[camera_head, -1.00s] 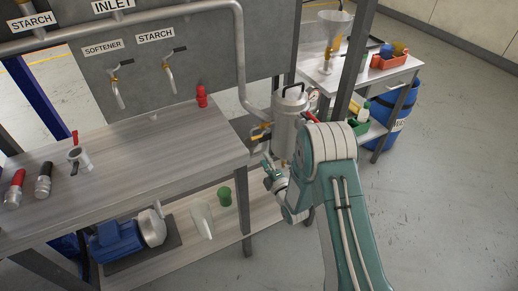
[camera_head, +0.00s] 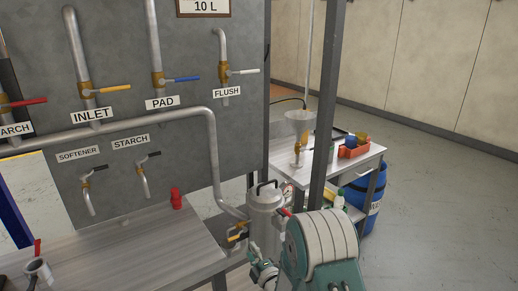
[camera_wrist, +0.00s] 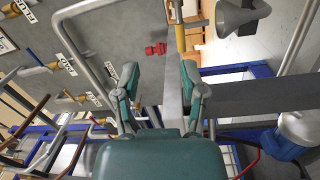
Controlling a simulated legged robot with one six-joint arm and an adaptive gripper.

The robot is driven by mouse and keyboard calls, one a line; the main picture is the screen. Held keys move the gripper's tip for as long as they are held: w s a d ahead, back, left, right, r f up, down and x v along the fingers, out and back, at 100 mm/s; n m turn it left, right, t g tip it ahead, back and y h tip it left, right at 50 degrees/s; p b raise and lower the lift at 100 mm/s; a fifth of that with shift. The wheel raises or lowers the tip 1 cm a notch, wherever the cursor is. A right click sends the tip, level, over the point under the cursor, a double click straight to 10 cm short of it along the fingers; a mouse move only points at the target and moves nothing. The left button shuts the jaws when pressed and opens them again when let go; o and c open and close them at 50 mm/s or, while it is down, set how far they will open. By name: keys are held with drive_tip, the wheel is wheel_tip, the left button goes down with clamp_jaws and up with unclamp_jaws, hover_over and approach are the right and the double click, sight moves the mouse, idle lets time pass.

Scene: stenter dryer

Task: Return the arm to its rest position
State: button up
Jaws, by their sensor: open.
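My arm (camera_head: 325,245) shows at the bottom right of the head view, folded, with its big teal and cream joint in front of the steel post. My gripper (camera_wrist: 165,88) is in the wrist view with its two teal fingers spread apart and nothing between them. In the head view only part of the gripper end (camera_head: 264,272) shows, low beside the metal canister (camera_head: 265,215). I cannot tell if it touches the canister.
The grey workbench (camera_head: 140,240) is at left, with a red fitting (camera_head: 177,199) near the panel's foot. Labelled valves and pipes (camera_head: 150,124) line the panel. A side table (camera_head: 285,158) with a funnel (camera_head: 299,124) and a blue barrel (camera_head: 365,205) stand behind the post. Floor at right is clear.

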drive_tip(key=s+d+r+m+g+h, duration=0.2)
drive_tip(key=s+d+r+m+h, duration=0.15)
drive_tip(key=d+r+m, duration=0.4)
drive_tip(key=s+d+r+m+g+h, duration=0.2)
drive_tip(key=s+d+r+m+h, duration=0.15)
drive_tip(key=r, duration=0.65)
drive_tip(key=s+d+r+m+g, duration=0.1)
drive_tip(key=s+d+m+g, duration=0.1)
drive_tip(key=s, duration=0.7)
drive_tip(key=s+d+r+m+g+h, duration=0.1)
drive_tip(key=s+d+r+m+g, duration=0.1)
drive_tip(key=s+m, duration=0.3)
drive_tip(key=s+d+r+m+g+h, duration=0.1)
drive_tip(key=s+d+m+g, duration=0.1)
drive_tip(key=s, duration=1.1)
drive_tip(key=shift+d+r+m+g, duration=0.3)
drive_tip(key=shift+d+r+m, duration=0.15)
drive_tip(key=shift+m, duration=0.45)
